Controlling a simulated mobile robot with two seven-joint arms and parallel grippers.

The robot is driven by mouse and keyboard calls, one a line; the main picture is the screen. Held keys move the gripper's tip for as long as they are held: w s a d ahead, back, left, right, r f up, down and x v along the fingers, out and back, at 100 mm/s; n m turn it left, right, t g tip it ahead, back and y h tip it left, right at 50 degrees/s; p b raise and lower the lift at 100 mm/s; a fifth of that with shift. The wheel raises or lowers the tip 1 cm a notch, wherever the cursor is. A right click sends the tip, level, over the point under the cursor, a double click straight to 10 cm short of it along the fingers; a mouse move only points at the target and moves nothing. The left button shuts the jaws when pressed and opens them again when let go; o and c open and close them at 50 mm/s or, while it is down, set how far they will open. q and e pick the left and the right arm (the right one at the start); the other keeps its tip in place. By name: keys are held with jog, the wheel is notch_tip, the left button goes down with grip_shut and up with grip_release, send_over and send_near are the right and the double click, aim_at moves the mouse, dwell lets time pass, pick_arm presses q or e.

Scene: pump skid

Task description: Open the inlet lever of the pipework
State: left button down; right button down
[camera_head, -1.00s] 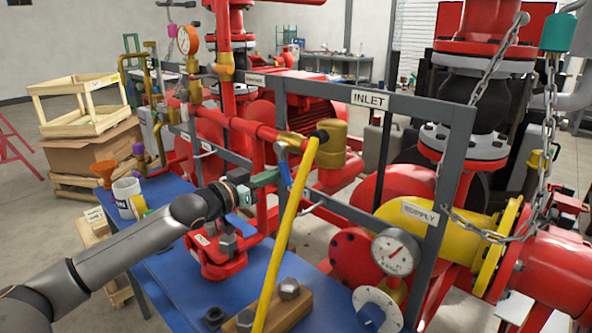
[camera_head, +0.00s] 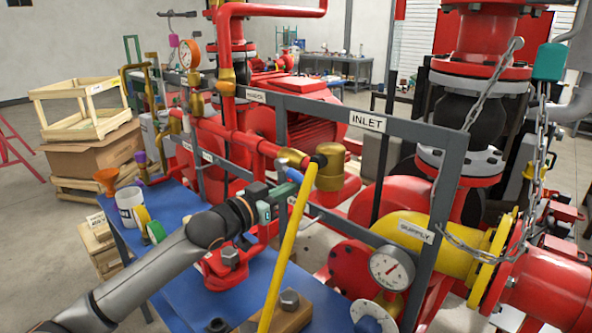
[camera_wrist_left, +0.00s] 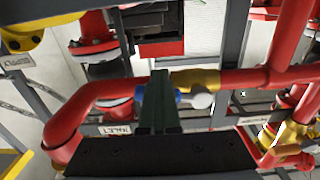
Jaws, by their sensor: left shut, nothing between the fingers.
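The inlet lever (camera_head: 294,174) shows as a small blue piece by the red pipe, left of the brass fitting (camera_head: 332,165) and below the INLET sign (camera_head: 367,121). My left gripper (camera_head: 283,192) is shut and empty, close beside the lever. In the left wrist view the shut fingers (camera_wrist_left: 159,100) overlap the blue lever (camera_wrist_left: 179,96), hiding much of it. A silver rounded end (camera_wrist_left: 203,100) and the brass valve body (camera_wrist_left: 197,79) sit to its right. I cannot tell whether the fingers touch the lever. My right gripper is not in view.
A yellow bar (camera_head: 290,250) slants across in front of the lever. A grey frame (camera_head: 430,200) stands around the pipework. A gauge (camera_head: 391,267) and chain (camera_head: 440,160) are to the right. A blue table (camera_head: 190,297) carries a white mug (camera_head: 130,207) and an orange funnel (camera_head: 106,178).

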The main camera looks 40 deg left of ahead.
pick_arm(q)
jog(key=shift+d+r+p, duration=0.3)
jog(key=shift+r+p, duration=0.2)
jog(key=shift+r, duration=0.15)
jog(key=s+f, duration=0.1)
jog(key=s, duration=0.8)
jog(key=shift+a+f+p, duration=0.2)
jog(key=shift+a+p, duration=0.2)
jog(key=shift+p, duration=0.05)
dwell(0.3)
